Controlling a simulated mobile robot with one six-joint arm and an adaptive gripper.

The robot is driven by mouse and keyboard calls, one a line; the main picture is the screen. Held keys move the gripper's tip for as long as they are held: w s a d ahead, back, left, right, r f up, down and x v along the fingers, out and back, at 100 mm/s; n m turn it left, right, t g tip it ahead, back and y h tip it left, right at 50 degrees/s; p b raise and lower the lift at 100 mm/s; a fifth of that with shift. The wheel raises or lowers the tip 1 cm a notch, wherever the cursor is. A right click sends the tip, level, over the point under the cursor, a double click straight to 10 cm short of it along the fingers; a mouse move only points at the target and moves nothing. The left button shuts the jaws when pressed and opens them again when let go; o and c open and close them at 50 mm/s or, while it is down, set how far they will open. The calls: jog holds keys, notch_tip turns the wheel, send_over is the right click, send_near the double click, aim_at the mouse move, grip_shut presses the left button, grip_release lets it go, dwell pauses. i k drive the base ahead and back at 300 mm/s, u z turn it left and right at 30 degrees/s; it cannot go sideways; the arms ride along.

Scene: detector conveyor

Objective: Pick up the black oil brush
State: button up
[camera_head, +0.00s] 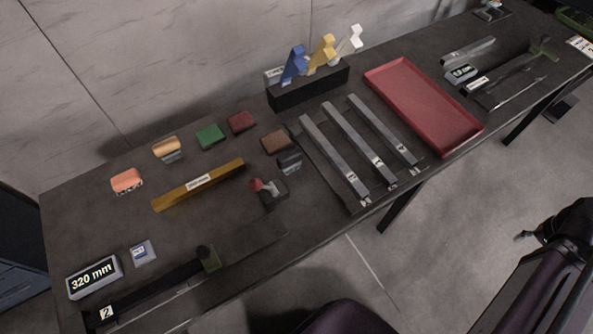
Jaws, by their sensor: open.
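A small black block (290,162) with a lighter top edge sits on the dark table, just below a brown block (276,141). It looks most like the black oil brush, but it is too small to be sure. My gripper (526,236) is at the right, over the floor and off the table's front edge, far from the block. It is open, and I see nothing in it. Its fingers are only partly visible.
Green (210,136), dark red (242,122) and orange (127,180) blocks lie nearby, with a brass bar (199,184) and a red-knobbed device (269,190). Steel bars (334,160) and a red tray (380,81) lie to the right. A rack (308,90) stands behind.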

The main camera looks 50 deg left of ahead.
aim_at(288, 162)
jog(key=k, duration=2)
jog(key=u, duration=0.9)
jog(key=i, duration=1.05)
jog(key=z, duration=0.05)
